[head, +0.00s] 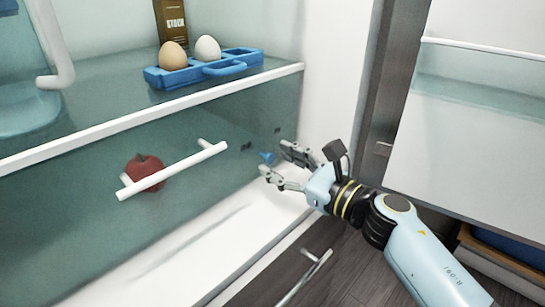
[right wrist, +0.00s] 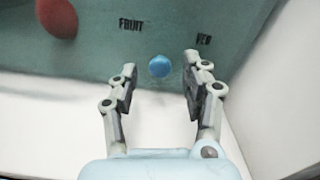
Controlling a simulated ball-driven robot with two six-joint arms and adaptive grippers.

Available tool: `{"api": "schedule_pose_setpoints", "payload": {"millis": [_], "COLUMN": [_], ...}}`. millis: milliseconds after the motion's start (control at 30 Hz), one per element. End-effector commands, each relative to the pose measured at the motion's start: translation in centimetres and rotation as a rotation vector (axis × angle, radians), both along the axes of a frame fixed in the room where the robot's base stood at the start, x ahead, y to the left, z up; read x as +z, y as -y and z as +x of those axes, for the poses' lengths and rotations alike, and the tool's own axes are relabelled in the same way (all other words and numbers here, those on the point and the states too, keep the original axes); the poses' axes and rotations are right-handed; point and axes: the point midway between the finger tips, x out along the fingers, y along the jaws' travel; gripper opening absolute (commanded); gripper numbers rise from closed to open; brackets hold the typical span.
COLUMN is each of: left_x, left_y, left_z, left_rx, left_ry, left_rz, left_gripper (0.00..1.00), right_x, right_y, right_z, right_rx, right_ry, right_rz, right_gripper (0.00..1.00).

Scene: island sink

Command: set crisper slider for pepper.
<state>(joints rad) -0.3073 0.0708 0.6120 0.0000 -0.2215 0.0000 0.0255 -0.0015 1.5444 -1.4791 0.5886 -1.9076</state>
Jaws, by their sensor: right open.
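The crisper drawer (head: 80,190) has a translucent teal front and is shut. Its blue slider knob (head: 266,157) also shows in the right wrist view (right wrist: 159,66), between the printed words FRUIT and VEG, a little nearer FRUIT. The red pepper (head: 144,180) is behind the drawer front; part of it shows at the top left of the right wrist view (right wrist: 58,17). My right gripper (head: 276,159) is open and empty at the drawer's right end. Its fingers are either side of the knob in the right wrist view; contact cannot be told. My left gripper is out of view.
A white bar handle (head: 175,170) sticks out from the drawer front, left of my right gripper. On the shelf above, a blue egg tray (head: 235,60) holds two eggs beside a brown carton (head: 172,22). The open fridge door (head: 475,110) stands at the right.

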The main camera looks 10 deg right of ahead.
Motion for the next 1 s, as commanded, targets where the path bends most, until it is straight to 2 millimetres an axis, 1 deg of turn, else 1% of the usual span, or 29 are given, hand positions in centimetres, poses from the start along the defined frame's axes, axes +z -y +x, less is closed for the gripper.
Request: {"api": "schedule_pose_setpoints", "payload": {"millis": [33,200,300,467,500,833,867,1000], "left_x": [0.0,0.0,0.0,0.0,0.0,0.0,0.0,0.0], "left_y": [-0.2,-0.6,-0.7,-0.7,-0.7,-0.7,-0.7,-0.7], "left_z": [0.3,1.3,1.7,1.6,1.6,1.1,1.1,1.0], "left_rx": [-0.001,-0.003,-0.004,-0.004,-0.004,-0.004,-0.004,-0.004], "left_ry": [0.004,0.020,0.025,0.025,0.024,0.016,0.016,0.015], "left_rz": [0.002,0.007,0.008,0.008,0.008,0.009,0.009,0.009], "left_gripper": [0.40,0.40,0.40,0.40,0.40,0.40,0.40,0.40], "right_x": [0.0,0.0,-0.1,-0.1,-0.1,-0.1,0.0,0.0], "right_y": [-0.4,-1.1,-1.2,-1.2,-1.2,-1.2,-1.2,-1.2], "right_z": [0.6,1.7,1.9,1.8,1.8,1.8,1.8,1.8], "right_rx": [-0.001,0.000,0.000,0.000,0.000,0.000,0.000,0.000], "right_ry": [0.000,0.000,-0.001,-0.001,-0.001,-0.001,-0.001,-0.001], "right_rz": [0.001,0.000,-0.001,-0.001,-0.001,-0.001,-0.001,-0.001], "right_gripper": [0.47,0.47,0.47,0.47,0.46,0.03,0.00,0.00]}}
